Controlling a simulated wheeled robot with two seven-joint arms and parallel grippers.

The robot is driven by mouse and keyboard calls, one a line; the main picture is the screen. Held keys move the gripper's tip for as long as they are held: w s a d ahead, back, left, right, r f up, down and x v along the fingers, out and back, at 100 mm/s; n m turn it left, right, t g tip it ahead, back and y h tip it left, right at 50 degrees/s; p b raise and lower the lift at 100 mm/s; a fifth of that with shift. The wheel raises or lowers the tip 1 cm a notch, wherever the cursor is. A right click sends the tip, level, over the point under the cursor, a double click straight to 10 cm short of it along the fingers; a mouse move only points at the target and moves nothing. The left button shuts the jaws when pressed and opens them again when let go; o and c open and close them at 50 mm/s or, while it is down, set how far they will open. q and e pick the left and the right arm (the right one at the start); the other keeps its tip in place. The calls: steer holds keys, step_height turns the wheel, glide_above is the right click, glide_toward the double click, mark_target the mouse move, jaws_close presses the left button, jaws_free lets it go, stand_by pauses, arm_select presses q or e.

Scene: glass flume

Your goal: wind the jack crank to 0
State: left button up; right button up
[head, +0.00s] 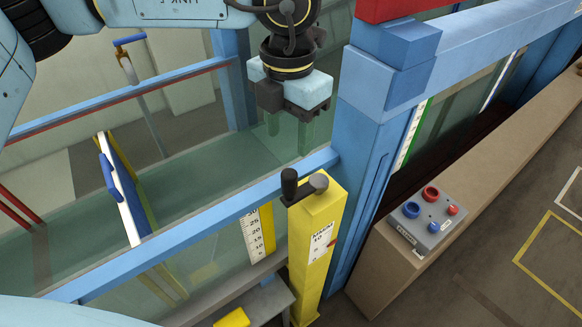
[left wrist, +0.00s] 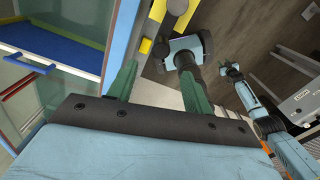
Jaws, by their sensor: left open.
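The yellow jack column (head: 318,245) stands at the front of the flume in the head view. On its top is the crank, with a grey hub (head: 318,182) and an upright black handle (head: 289,186) on the left.
A blue post (head: 375,150) stands right of the jack, and a blue rail (head: 230,205) runs left from it. A grey control box (head: 427,222) with red and blue buttons sits on a beige ledge (head: 480,165). A blue-handled white gauge board (head: 122,190) is at left.

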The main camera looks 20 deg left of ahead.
mark_target(289, 173)
arm_select(q)
step_height(289, 173, down, 12)
steer(key=shift+s+d+f+p, duration=0.1)
steer(key=shift+p, duration=1.05)
jaws_close()
